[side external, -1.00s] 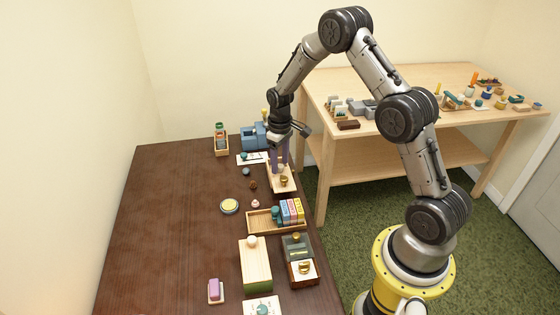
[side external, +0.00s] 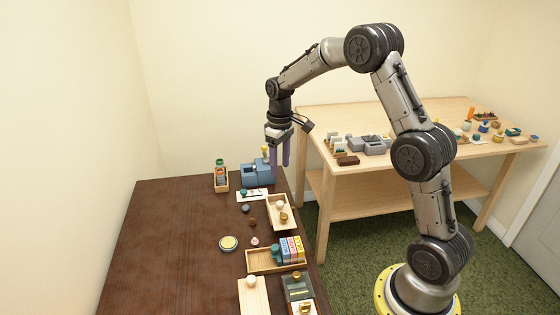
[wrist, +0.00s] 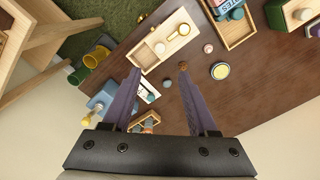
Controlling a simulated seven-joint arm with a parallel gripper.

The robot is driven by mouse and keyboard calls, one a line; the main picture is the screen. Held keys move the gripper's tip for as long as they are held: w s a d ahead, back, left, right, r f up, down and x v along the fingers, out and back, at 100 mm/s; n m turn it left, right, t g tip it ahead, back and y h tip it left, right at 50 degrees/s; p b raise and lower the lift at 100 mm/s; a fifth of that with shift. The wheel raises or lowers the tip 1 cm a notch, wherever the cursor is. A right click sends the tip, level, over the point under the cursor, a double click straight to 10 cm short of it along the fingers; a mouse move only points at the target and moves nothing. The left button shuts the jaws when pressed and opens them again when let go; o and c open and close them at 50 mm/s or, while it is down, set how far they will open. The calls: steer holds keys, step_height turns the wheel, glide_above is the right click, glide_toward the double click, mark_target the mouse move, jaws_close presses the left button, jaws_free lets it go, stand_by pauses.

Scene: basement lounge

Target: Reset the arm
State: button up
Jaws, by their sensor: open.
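My gripper (side external: 280,165) hangs pointing down above the far right part of the dark table (side external: 165,245). Its two purple fingers are apart with nothing between them, and they also show in the wrist view (wrist: 160,92). Below it is a light wooden tray (side external: 272,225) with a white ball (side external: 280,205) and a small gold piece (side external: 284,217) in it. The gripper is clear of the tray and the table. In the wrist view the tray (wrist: 150,58) lies beyond the fingertips.
A blue device (side external: 255,174) and a small wooden rack (side external: 221,182) stand at the table's far end. A wooden tray of colored boxes (side external: 252,268) lies nearer, beside a yellow-topped round tin (side external: 228,243). A light wood bench (side external: 322,181) with several small items stands behind. The table's left side is clear.

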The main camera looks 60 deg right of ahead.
steer(key=shift+r, duration=0.45)
steer(key=s+a+r+n+t, duration=0.1)
steer(key=s+a+r, duration=0.25)
steer(key=r, duration=0.25)
steer(key=s+a+r+t, duration=0.2)
steer(key=s+a+r, duration=0.15)
steer(key=r, duration=0.25)
steer(key=s+a+r+n+t, duration=0.1)
steer(key=s+a+r, duration=0.25)
steer(key=r, duration=0.25)
steer(key=s+a+f+m, duration=0.1)
steer(key=s+a+f, duration=0.1)
steer(key=s, duration=0.6)
steer(key=s+a+f+m+t, duration=0.1)
steer(key=s+a+f, duration=0.1)
steer(key=s, duration=0.7)
steer(key=shift+s+a+f+t, duration=0.15)
steer(key=shift+a+f+t, duration=0.15)
steer(key=shift+f, duration=0.45)
